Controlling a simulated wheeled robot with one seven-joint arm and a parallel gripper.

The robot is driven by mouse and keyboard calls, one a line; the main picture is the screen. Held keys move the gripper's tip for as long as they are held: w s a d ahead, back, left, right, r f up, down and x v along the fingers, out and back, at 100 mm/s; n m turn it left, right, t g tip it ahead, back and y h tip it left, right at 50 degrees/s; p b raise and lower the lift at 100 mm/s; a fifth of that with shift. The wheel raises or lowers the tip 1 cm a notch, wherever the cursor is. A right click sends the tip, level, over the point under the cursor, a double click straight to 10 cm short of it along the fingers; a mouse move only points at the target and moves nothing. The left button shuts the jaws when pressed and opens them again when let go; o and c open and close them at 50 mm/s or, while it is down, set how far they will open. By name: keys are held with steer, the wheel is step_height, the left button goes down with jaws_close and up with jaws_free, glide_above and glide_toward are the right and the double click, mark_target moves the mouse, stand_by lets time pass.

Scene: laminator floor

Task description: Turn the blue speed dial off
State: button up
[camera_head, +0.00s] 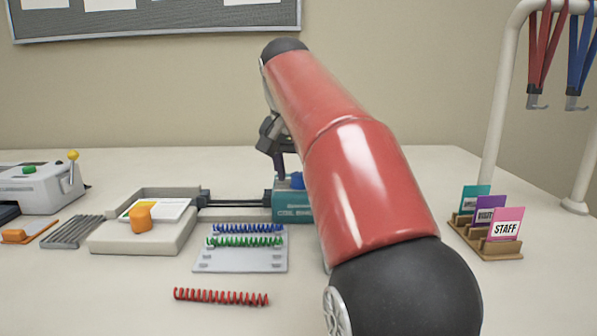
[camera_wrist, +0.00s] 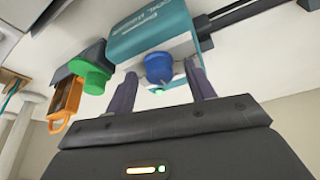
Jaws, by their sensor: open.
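The blue dial (camera_wrist: 159,68) sits on a teal machine (camera_wrist: 135,38) in the wrist view. In the head view the dial (camera_head: 297,181) shows as a small blue patch on top of the teal machine (camera_head: 288,206), partly hidden by my arm. My gripper (camera_wrist: 161,72) is open. Its two dark fingers show on either side of the dial in the wrist view; I cannot tell whether they touch it. In the head view my gripper (camera_head: 278,170) points down at the machine from above.
A green knob (camera_wrist: 92,76) and an orange-handled part (camera_wrist: 66,100) are close beside the machine. A tray with coils (camera_head: 240,262), a red coil (camera_head: 221,297) and a grey unit (camera_head: 140,238) lie left. A card holder (camera_head: 485,243) stands right. The front table is mostly clear.

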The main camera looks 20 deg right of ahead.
steer(key=c, duration=1)
steer(key=shift+o, duration=0.2)
steer(key=shift+r+n, duration=0.1)
steer(key=shift+n, duration=0.3)
steer(key=n+p, duration=0.1)
steer(key=n+t+y+p, duration=0.1)
steer(key=shift+s+d+r+n, duration=0.1)
steer(key=shift+d+n, duration=0.05)
steer(key=shift+n, duration=0.25)
steer(key=shift+n+y+p, duration=0.35)
steer(key=shift+n+y, duration=0.15)
steer(key=shift+n, duration=0.5)
steer(key=n+y, duration=0.1)
steer(key=n, duration=0.2)
steer(key=shift+d, duration=0.15)
steer(key=shift+n+y, duration=0.7)
steer(key=shift+n, duration=1)
